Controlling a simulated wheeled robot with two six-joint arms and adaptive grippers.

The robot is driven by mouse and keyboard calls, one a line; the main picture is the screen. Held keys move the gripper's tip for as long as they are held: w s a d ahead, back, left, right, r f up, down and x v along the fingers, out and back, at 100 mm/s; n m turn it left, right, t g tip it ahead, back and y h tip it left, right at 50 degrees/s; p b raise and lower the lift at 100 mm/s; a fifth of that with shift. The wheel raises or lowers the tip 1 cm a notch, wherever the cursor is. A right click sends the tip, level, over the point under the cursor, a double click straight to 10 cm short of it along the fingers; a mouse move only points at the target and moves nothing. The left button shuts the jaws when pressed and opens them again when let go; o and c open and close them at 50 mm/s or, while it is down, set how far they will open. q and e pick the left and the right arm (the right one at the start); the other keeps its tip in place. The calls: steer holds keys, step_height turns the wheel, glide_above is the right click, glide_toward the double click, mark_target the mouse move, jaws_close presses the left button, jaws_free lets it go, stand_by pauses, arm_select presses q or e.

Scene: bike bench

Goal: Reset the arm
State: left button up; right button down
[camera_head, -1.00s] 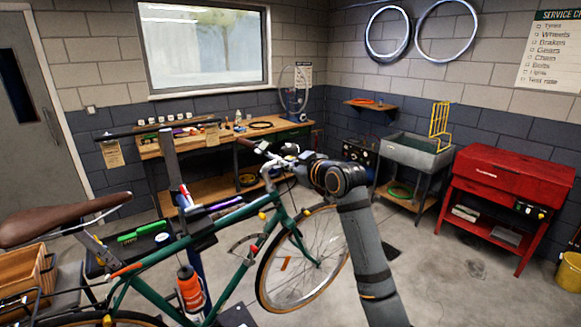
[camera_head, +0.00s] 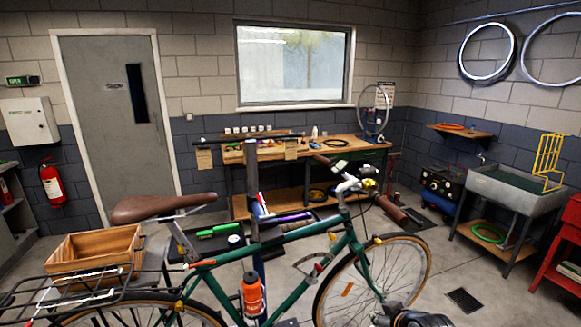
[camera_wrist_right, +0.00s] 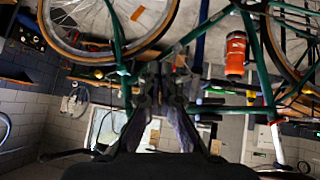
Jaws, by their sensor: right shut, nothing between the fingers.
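In the right wrist view, my right gripper (camera_wrist_right: 163,84) is shut and empty. That view is upside down, with the bike frame and wheels beyond the fingers. The green bike (camera_head: 300,287) stands clamped to a repair stand (camera_head: 253,190), with its brown saddle (camera_head: 160,206) to the left and its front wheel to the right. I cannot tell the gap between gripper and bike. My left gripper is in neither view.
An orange bottle (camera_head: 252,296) sits on the bike frame; it also shows in the right wrist view (camera_wrist_right: 236,54). A wooden crate (camera_head: 97,252) is on the rear rack. A workbench (camera_head: 325,155) stands behind, a sink (camera_head: 515,190) at right.

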steer(key=s+d+f+m+g+h, duration=0.1)
steer(key=s+f+m+g, duration=0.15)
steer(key=s+f, duration=0.6)
steer(key=s+d+f+m+g+h, duration=0.1)
steer(key=s+f+g, duration=0.2)
steer(key=s, duration=1.1)
step_height(320, 180, down, 25)
steer(key=s+d+g, duration=0.1)
steer(key=s+d, duration=0.1)
steer(key=s+d+f+g, duration=0.1)
steer(key=s+f, duration=1.5)
steer(key=s, duration=0.2)
steer(key=shift+s+d, duration=0.15)
steer(key=shift+d, duration=0.1)
